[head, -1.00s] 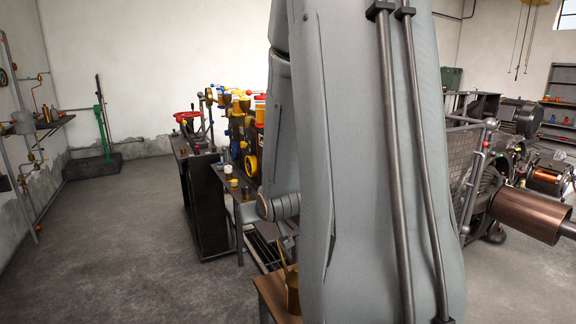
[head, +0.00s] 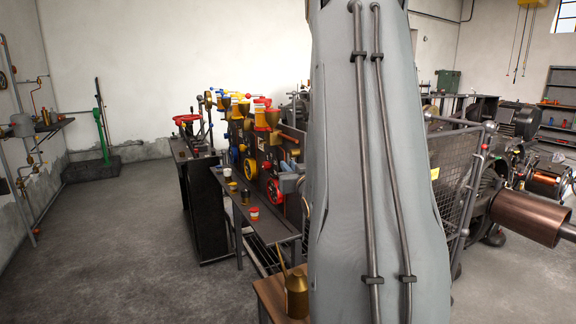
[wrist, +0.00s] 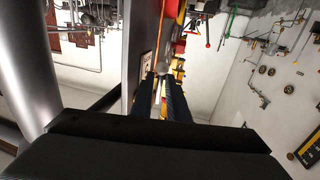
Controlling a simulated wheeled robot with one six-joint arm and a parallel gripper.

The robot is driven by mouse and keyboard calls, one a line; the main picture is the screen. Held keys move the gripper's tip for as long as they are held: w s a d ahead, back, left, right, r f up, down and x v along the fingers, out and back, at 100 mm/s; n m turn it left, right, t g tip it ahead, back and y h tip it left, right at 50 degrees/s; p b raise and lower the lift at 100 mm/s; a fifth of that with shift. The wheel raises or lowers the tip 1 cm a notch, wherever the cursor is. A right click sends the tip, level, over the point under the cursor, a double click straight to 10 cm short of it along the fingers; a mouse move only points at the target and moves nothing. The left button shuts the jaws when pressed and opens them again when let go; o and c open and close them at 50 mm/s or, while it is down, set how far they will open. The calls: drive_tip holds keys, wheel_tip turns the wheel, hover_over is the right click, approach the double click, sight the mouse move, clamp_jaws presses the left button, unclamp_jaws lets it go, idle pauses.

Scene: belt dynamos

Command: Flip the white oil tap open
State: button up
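A small whitish round knob (wrist: 162,68) shows just beyond my fingertips in the wrist view. It may be the handle of the white oil tap, but I cannot tell for sure. My gripper (wrist: 161,84) points toward it, with two dark fingers apart and nothing clearly held between them. Whether a finger touches the knob is unclear. In the head view, a row of machines with brass, yellow, red and blue fittings (head: 243,155) stands left of my arm. My arm hides my gripper there, and I cannot pick out the white tap.
A narrow bench (head: 262,226) with small cups runs before the machines. A brass oil can (head: 296,294) stands on a wooden top (head: 268,296) close to my arm. A mesh guard (head: 447,185) and a copper-coloured cylinder (head: 528,217) are at right. The floor at left is clear.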

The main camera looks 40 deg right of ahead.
drive_tip(key=shift+x, duration=0.85)
clamp_jaws()
